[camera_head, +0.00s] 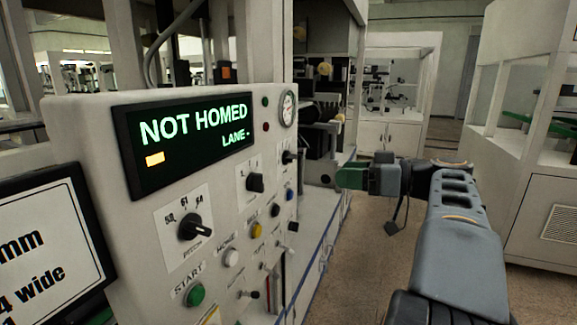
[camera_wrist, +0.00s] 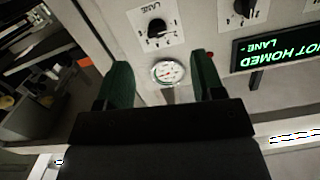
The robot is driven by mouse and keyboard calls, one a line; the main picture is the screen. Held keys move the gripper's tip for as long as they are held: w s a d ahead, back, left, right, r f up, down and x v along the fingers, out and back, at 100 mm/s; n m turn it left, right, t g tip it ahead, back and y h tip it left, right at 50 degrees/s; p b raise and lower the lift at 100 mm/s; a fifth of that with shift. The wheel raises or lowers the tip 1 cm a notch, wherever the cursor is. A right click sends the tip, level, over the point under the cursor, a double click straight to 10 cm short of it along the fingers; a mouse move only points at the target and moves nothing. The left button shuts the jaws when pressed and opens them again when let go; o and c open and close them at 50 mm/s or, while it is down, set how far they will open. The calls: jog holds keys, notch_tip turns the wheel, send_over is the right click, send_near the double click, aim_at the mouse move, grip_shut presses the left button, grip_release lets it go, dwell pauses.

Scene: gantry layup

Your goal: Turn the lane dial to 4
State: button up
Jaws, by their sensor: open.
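The lane dial is a black knob (camera_wrist: 157,30) on a white plate lettered LANE in the wrist view, where the panel appears upside down. In the head view the dial (camera_head: 288,157) sits at the panel's far right, below the round gauge. Its exact pointer setting is too small to read. My gripper (camera_head: 350,178) is to the right of the panel, with its green fingers pointing left, apart from the dial. In the wrist view my gripper (camera_wrist: 160,62) is open and empty, its fingers framing the gauge, with the dial beyond the tips.
The display (camera_head: 190,142) reads NOT HOMED and LANE -. The panel also has a gauge (camera_head: 287,108), a middle dial (camera_head: 255,183), a front dial (camera_head: 193,227), a green START button (camera_head: 195,295) and several other buttons and switches. Open floor lies right of the machine.

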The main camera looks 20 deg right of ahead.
aim_at(295, 157)
jog(key=shift+n+t, duration=0.5)
jog(key=shift+n, duration=0.2)
jog(key=x, duration=0.4)
jog(key=r+p+x, duration=0.1)
jog(key=x, duration=0.3)
jog(key=r+x, duration=0.1)
jog(key=x, duration=0.3)
jog(key=shift+w+d+p, duration=0.2)
jog(key=shift+w+p, duration=0.2)
jog(key=c, duration=0.9)
